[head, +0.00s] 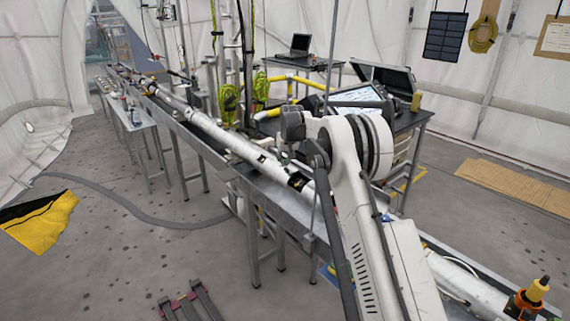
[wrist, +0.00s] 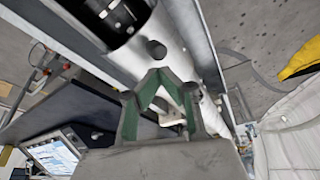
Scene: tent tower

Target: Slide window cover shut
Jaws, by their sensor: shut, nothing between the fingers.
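A long white tube (head: 225,137) lies along a grey metal trough bench, and a dark opening (head: 298,181) shows in it near my arm. In the wrist view the white tube (wrist: 183,38) runs past my gripper, with a dark window opening (wrist: 125,14) at the top and a round dark hole (wrist: 157,50) below it. I cannot clearly tell the window cover from the tube wall. My gripper (wrist: 160,74) is shut and empty, its green-lined fingers meeting at the tips over the tube, just below the round hole. Contact with the tube cannot be told. In the head view my arm hides the fingertips.
A side table holds a screen (head: 357,97) and an open black case (head: 386,80), close behind my arm. A laptop (head: 299,44) stands farther back. A yellow and black cloth (head: 40,218) lies on the floor at left. The floor left of the bench is mostly open.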

